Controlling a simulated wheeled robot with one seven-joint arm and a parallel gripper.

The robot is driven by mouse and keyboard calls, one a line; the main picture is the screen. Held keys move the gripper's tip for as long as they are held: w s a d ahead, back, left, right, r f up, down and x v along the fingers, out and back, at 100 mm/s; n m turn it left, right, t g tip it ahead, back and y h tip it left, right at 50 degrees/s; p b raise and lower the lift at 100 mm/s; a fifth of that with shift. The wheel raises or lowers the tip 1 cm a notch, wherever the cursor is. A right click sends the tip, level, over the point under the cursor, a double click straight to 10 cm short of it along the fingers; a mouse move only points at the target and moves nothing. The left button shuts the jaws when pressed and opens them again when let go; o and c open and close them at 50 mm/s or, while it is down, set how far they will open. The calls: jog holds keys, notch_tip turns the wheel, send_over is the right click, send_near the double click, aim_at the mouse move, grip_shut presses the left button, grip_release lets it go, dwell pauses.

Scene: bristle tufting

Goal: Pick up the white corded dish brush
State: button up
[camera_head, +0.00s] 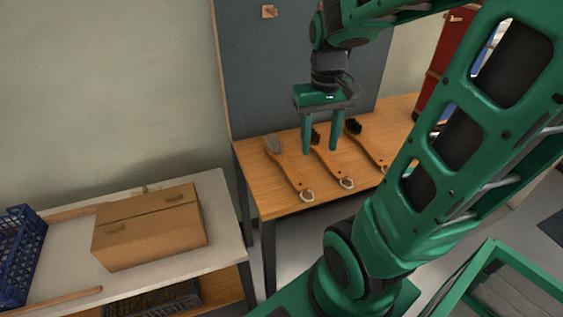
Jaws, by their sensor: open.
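Three wooden-handled brushes lie on the wooden table (262,198). The left brush (289,174) has pale greyish bristles at its far end and a pale cord loop at its near end; it best fits the white corded dish brush. The middle brush (329,166) has dark bristles and a pale loop. The right brush (367,145) has dark bristles, and its near end is hidden behind my arm. My gripper (321,149) is open and empty, pointing down. In the picture its fingers straddle the middle brush, to the right of the left brush. I cannot tell its height above the table.
A grey panel (262,75) with a wooden peg (268,12) stands behind the table. A white-topped bench (225,210) at left holds a cardboard box (150,230) and a blue crate (20,250). A red case (440,70) stands at the table's right.

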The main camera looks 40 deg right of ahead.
jog(key=w+f+n, duration=0.3)
jog(key=w, duration=1)
send_over(283, 161)
jog(key=f, duration=0.5)
jog(key=shift+s+d, duration=0.1)
jog(key=shift+d, duration=0.1)
jog(key=shift+a+f, duration=0.15)
jog(key=shift+f, duration=3.1)
jog(key=shift+c, duration=0.3)
grip_shut()
